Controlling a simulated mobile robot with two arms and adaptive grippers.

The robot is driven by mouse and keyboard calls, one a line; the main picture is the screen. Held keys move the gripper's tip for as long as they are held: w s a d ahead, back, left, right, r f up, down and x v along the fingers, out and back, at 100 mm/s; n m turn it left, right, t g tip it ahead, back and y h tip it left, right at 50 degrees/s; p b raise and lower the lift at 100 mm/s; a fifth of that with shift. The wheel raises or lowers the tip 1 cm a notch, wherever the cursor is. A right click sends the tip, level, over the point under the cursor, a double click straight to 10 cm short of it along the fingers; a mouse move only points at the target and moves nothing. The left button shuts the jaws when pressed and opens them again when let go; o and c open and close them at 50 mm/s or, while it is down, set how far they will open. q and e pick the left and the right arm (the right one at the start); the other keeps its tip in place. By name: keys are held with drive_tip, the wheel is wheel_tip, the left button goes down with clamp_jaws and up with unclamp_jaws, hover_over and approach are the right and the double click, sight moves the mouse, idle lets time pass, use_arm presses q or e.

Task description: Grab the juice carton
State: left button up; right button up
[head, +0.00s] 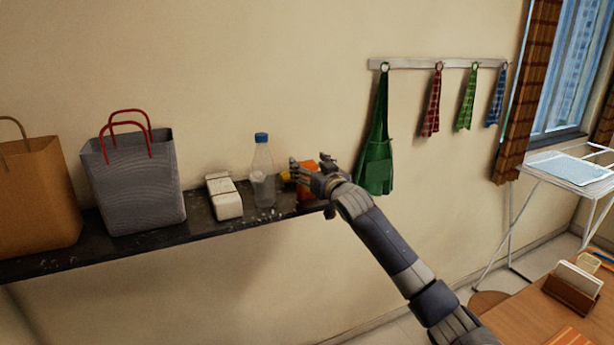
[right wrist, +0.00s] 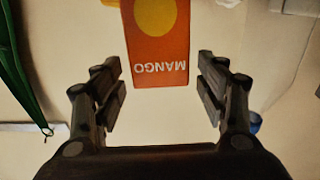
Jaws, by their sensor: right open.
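The juice carton (head: 307,168) is orange and stands near the right end of the dark wall shelf (head: 150,237). In the head view my right gripper partly hides it. In the right wrist view the carton (right wrist: 158,42) shows upside down, with a yellow circle and the word MANGO. My right gripper (head: 303,178) is at the carton. In the right wrist view its two fingers (right wrist: 162,86) are spread wide, one on each side of the carton's near end, with gaps on both sides. My left gripper is out of view.
A clear bottle with a blue cap (head: 263,175) stands just left of the carton. A white carton (head: 224,197), a grey bag (head: 135,180) and a brown bag (head: 35,195) stand further left. A green apron (head: 376,150) hangs to the right.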

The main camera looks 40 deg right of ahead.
drive_tip(key=shift+x, duration=0.8)
drive_tip(key=shift+a, duration=0.1)
drive_tip(key=c, duration=0.9)
